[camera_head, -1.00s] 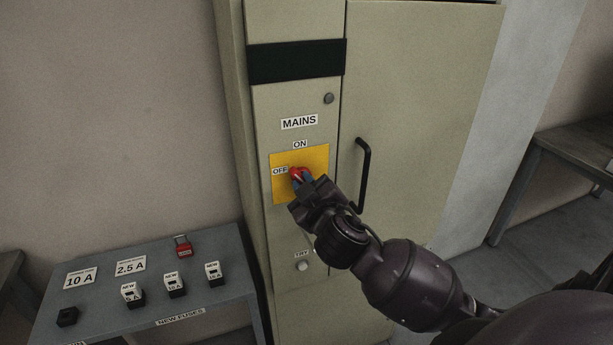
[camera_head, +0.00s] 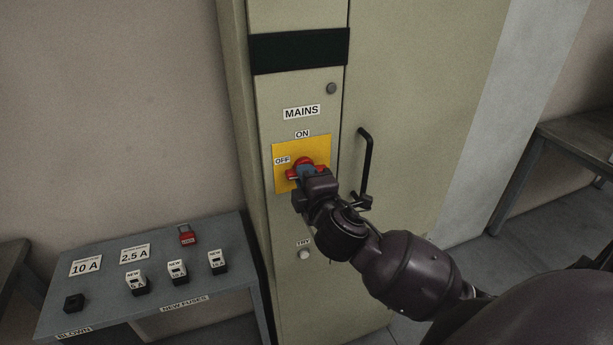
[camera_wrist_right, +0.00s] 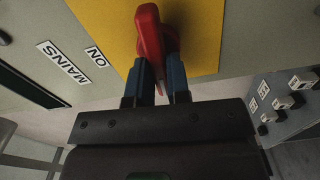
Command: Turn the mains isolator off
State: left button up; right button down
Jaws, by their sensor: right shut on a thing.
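The mains isolator has a red handle (camera_head: 293,174) on a yellow plate (camera_head: 285,184) on the cabinet front. The ON label (camera_head: 302,134) is above the plate and the OFF label (camera_head: 282,160) is at its left. My right gripper (camera_head: 306,170) is at the handle, its blue fingers shut on it. The wrist view shows the red handle (camera_wrist_right: 149,32) between the two fingers of the right gripper (camera_wrist_right: 161,75). In the head view the handle lies closer to level than upright, partly hidden by the gripper. My left gripper is not in view.
A black door handle (camera_head: 366,165) stands out on the cabinet (camera_head: 430,120), close to my right wrist. A TRY button (camera_head: 304,255) is below the plate. A side table (camera_head: 215,283) at lower left holds a red padlock (camera_head: 187,237), several fuses and cards.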

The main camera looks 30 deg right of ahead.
jog(key=shift+n, duration=0.6)
jog(key=c, duration=1.1)
grip_release()
jog(key=shift+s+f, duration=0.1)
jog(key=b+v, duration=0.1)
jog(key=v, duration=0.9)
jog(key=shift+s+b, duration=0.3)
jog(key=shift+b, duration=0.1)
jog(key=shift+a, duration=0.1)
